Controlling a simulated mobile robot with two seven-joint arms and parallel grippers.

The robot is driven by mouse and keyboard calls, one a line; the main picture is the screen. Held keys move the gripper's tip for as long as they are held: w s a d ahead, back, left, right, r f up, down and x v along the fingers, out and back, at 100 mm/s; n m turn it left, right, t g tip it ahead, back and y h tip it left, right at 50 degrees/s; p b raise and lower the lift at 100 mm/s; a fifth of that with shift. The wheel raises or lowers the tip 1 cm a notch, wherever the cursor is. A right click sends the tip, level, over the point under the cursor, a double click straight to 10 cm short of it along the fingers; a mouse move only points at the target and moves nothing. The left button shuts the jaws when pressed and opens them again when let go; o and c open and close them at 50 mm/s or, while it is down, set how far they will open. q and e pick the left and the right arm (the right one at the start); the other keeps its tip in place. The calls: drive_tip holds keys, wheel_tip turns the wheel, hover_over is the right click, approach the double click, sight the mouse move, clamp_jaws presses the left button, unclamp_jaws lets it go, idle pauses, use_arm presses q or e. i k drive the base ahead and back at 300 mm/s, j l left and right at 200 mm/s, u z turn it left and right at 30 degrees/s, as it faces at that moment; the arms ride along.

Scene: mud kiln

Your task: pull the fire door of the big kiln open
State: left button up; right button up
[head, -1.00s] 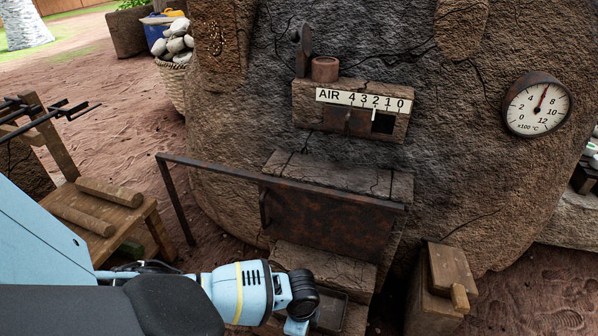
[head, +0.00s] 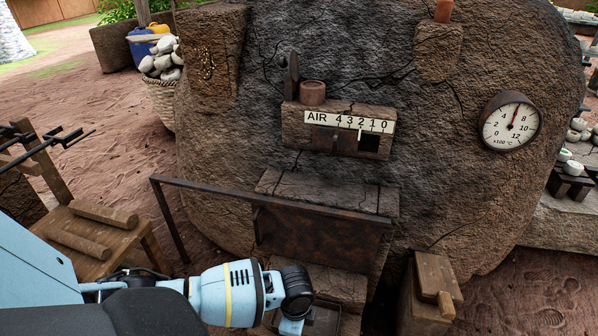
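The big kiln (head: 420,110) is a rough, cracked brown mass that fills the middle of the head view. Its fire door (head: 320,240) is a rusty dark plate low on the front, below a stone ledge, and looks shut. A long dark metal bar (head: 215,192) runs along the door's top edge and out to the left, where a leg drops toward the ground. My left arm, light blue with a yellow band, reaches in below the door. Its wrist ends at the bottom edge, so the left gripper is out of the picture. My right gripper is not in view either.
An air slider plate (head: 348,121) sits above the door and a round dial (head: 511,122) at right. A wooden box (head: 432,290) with a peg stands right of the door. A wooden stand (head: 100,235) is at left. Open earth lies between the stand and kiln.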

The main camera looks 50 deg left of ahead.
sight(329, 241)
drive_tip(key=u, duration=1.1)
